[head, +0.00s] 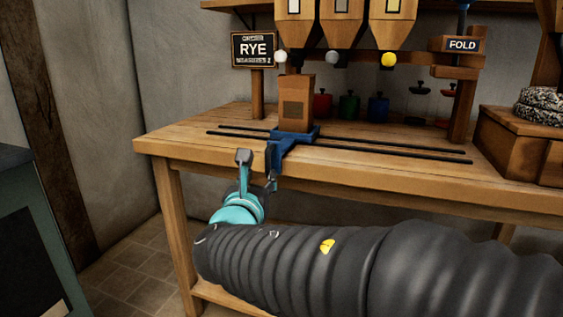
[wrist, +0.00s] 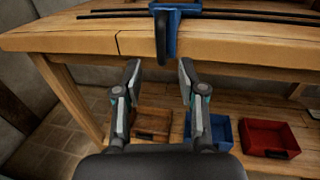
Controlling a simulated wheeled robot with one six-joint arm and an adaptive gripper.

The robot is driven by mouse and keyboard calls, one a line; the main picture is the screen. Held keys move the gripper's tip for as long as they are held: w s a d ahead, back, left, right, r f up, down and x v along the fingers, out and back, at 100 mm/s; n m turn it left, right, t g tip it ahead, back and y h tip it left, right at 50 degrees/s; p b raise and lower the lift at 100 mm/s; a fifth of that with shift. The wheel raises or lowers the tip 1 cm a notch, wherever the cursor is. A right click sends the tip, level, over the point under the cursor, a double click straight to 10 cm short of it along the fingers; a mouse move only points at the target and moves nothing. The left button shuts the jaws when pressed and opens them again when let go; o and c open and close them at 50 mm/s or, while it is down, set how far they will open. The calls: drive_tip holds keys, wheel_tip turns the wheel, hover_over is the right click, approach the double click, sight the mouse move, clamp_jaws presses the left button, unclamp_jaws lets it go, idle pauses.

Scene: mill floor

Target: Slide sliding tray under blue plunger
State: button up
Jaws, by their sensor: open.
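The blue sliding tray (head: 312,135) sits on two dark rails on the wooden bench, under the left hopper. A brown bag or box (head: 296,103) stands upright on it. The tray's blue arm reaches over the front edge and ends in a dark hanging handle (wrist: 161,40). My gripper (head: 257,163) is open and empty in front of the bench edge. In the wrist view my gripper (wrist: 159,74) has its fingers spread on either side of the handle's line, with the handle just beyond the tips. A blue part (head: 463,6), perhaps the plunger, shows above the FOLD sign (head: 462,44), mostly cut off.
The rails (head: 400,149) run right, clear of objects. Hoppers (head: 342,20) with white, grey and yellow knobs hang above. Red, green and blue containers (head: 378,107) stand behind. A wooden crate (head: 520,145) is at right. Blue (wrist: 212,130) and red (wrist: 268,138) bins sit below.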

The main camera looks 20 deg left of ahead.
sight(267, 163)
drive_tip(key=w, duration=0.6)
drive_tip(key=w+a, duration=0.1)
drive_tip(key=w, duration=0.2)
drive_tip(key=shift+w+p, duration=0.1)
drive_tip(key=shift+p, duration=0.25)
clamp_jaws()
